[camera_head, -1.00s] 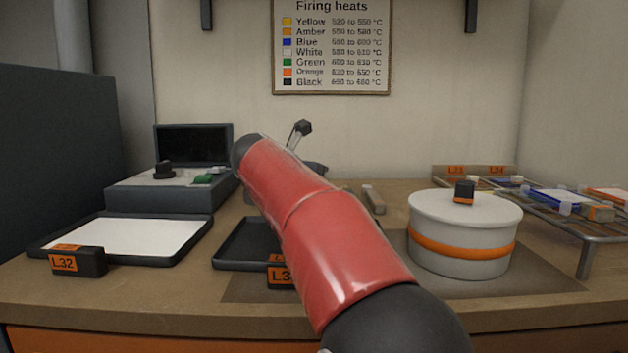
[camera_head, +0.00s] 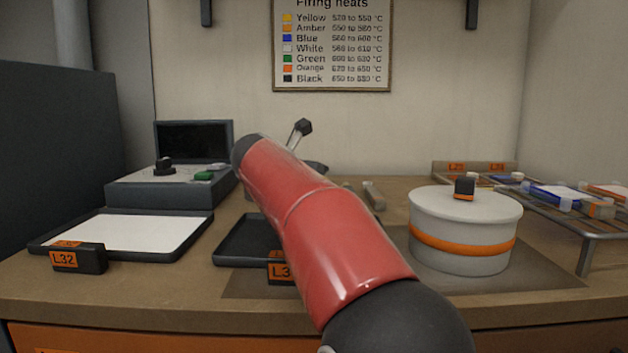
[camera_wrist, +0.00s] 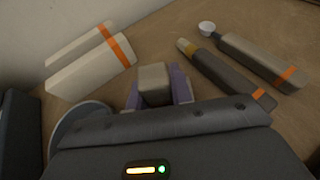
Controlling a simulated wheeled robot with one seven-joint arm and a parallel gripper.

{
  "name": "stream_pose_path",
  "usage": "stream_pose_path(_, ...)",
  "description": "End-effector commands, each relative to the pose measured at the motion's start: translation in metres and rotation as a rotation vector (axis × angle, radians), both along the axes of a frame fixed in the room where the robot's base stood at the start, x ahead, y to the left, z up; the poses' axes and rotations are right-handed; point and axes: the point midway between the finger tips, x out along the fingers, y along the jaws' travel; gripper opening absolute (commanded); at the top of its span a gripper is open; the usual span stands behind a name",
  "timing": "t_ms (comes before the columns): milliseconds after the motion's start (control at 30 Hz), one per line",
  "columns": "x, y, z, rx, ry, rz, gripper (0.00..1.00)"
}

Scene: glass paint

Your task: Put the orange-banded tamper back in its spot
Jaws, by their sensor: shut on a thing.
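In the wrist view my gripper (camera_wrist: 157,90) has its purple fingers shut on a grey-beige block-ended thing (camera_wrist: 153,78). No orange band shows on it, and its lower part is hidden, so I cannot tell whether it is the tamper. To the right lie a dark tool with a yellowish tip and an orange band (camera_wrist: 222,70) and a grey-brown tool with a round white tip and an orange band (camera_wrist: 258,60). To the left are two pale blocks with orange bands (camera_wrist: 75,47) (camera_wrist: 92,76). In the head view my red arm hides the gripper.
A white lidded pot with an orange band (camera_head: 462,262) stands right of my arm. A wire rack (camera_head: 583,260) is at the far right. A white-surfaced tray (camera_head: 130,232) and a dark tray (camera_head: 243,232) lie left. A grey round edge (camera_wrist: 55,133) shows beside my gripper.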

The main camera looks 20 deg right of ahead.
Motion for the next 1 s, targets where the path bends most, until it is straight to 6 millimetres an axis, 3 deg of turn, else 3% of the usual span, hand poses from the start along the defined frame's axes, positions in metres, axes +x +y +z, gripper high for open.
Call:
stream_pose_path(33,0.000,0.000,0.000,-0.001,-0.001,0.000,0.25)
stream_pose_path(200,0.000,0.000,0.000,0.000,-0.001,0.000,0.47)
stream_pose_path(567,-0.004,0.006,0.003,0.001,-0.001,0.001,0.47)
stream_pose_path(1000,-0.042,0.052,0.028,-0.001,-0.001,0.001,0.47)
